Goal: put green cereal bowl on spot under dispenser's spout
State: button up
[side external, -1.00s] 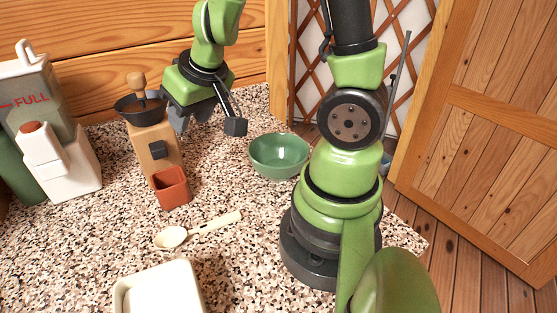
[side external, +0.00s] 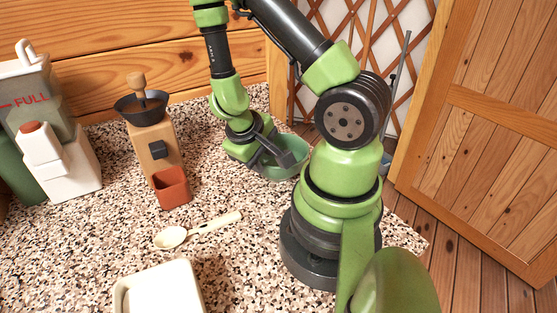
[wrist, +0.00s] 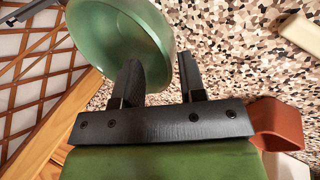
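The green cereal bowl (side external: 292,172) stands upright on the speckled counter, just left of my arm's base. It also shows in the wrist view (wrist: 105,40). My gripper (side external: 262,158) is lowered at the bowl's left side and partly covers it in the side view. In the wrist view my gripper (wrist: 160,70) is open. One finger overlaps the bowl's inside and the other is outside, with the rim between them and a gap visible. The dispenser (side external: 28,85), marked FULL, stands at the far left with a white front (side external: 62,165). I cannot make out its spout or a spot beneath.
A wooden grinder (side external: 152,140) with a red-brown cup (side external: 172,188) stands between dispenser and bowl. A cream spoon (side external: 195,231) lies in front of it. A pale tray (side external: 125,290) is at the near edge. Counter between spoon and bowl is clear.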

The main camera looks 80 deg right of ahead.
aim_at(268, 176)
jog(key=shift+w+x, duration=0.15)
jog(key=shift+x, duration=1.2)
jog(key=shift+w+x, duration=0.15)
jog(key=shift+x, duration=1.2)
jog(key=shift+f, duration=0.1)
grip_shut()
